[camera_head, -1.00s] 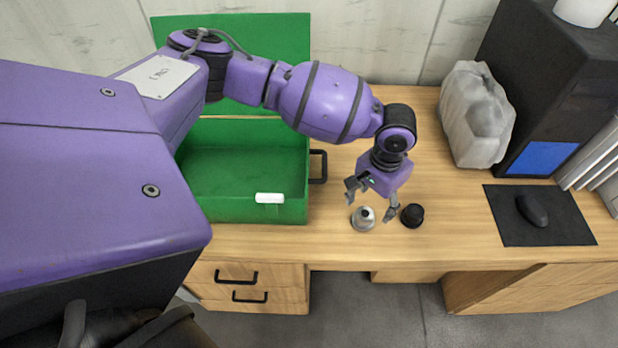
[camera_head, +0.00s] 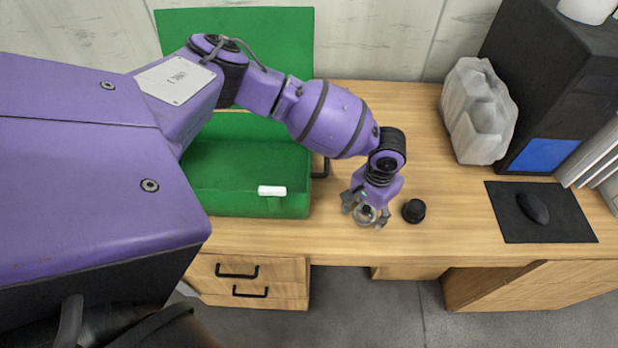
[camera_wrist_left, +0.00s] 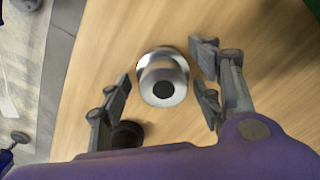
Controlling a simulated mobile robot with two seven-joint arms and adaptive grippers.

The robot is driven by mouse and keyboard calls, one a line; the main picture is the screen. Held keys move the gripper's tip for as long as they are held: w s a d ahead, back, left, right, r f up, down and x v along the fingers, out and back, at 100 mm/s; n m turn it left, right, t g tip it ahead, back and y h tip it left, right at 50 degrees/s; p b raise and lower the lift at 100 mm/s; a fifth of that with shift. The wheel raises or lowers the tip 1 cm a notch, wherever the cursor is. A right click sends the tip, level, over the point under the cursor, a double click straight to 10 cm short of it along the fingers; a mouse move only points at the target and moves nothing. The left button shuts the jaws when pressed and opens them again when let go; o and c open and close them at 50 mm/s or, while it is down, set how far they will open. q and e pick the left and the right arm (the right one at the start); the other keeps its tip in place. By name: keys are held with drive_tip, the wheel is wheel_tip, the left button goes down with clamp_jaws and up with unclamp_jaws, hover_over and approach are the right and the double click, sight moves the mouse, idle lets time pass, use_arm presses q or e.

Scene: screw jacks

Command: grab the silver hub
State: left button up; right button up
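The silver hub (camera_head: 365,215) stands on the wooden desk near its front edge. It is a shiny round piece with a dark hole in its top, seen clearly in the left wrist view (camera_wrist_left: 163,78). My left gripper (camera_head: 365,214) is over the hub, pointing down. In the left wrist view its open fingers (camera_wrist_left: 165,92) stand on either side of the hub, with gaps between finger and metal. My right gripper is not in these views.
A black round part (camera_head: 413,211) stands just right of the hub. A green toolbox (camera_head: 250,205) with its lid up is to the left. A grey plastic jug (camera_head: 478,112), a black mouse pad (camera_head: 565,225) and a dark computer case (camera_head: 545,90) are at the right.

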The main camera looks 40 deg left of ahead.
use_arm(q)
clamp_jaws()
drive_tip(key=shift+r, duration=0.1)
